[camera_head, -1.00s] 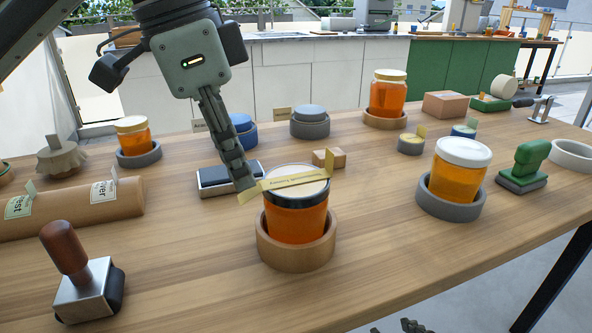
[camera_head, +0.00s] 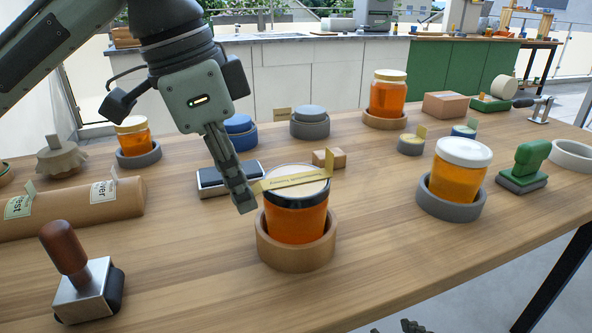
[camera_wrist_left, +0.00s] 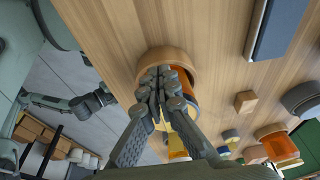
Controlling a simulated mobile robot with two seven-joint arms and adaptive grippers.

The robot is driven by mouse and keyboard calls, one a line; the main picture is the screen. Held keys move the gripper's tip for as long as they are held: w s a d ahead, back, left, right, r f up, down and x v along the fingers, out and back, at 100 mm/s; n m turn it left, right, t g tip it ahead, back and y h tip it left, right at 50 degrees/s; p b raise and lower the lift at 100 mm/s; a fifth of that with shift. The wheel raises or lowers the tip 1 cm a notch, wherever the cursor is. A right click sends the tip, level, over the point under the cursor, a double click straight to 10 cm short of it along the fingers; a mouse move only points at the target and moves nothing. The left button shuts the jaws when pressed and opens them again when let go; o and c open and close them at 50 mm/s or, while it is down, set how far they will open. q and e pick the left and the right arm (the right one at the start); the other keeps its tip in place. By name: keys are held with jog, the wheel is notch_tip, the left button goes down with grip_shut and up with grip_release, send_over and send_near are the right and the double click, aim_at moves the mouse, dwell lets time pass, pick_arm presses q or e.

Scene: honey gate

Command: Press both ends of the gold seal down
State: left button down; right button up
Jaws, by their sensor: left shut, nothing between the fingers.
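The gold seal (camera_head: 292,182) is a narrow printed strip lying across the pale lid of an amber honey jar (camera_head: 297,222). Its right end tilts up at the lid's far rim. The jar stands in a wooden ring (camera_head: 290,262). My left gripper (camera_head: 245,206) is shut and empty, its fingertips pointing down at the jar's left side, by the seal's left end. Whether they touch it I cannot tell. In the left wrist view the closed fingers (camera_wrist_left: 165,84) cover part of the wooden ring (camera_wrist_left: 176,56). Dark parts at the head view's bottom edge may be my right gripper (camera_head: 415,327).
A white-lidded jar (camera_head: 460,170) stands in a grey ring at right. A dark pad (camera_head: 229,177) lies behind my left fingers, and a small box (camera_head: 328,158) behind the jar. A wooden-handled stamp (camera_head: 85,280) stands front left.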

pick_arm(q)
jog(key=shift+w+d+p, duration=0.2)
jog(key=shift+d+p, duration=0.4)
dwell(0.7)
jog(key=shift+a, duration=0.2)
dwell(0.4)
jog(key=shift+s+a+p, duration=0.25)
jog(key=shift+a+p, duration=0.3)
jog(key=shift+r, duration=0.1)
jog(key=d+p+v, duration=0.2)
jog(key=p+v, duration=0.3)
jog(key=v, duration=0.3)
jog(key=shift+w+r+p, duration=0.3)
jog(key=shift+r, duration=0.25)
jog(key=shift+a, duration=0.1)
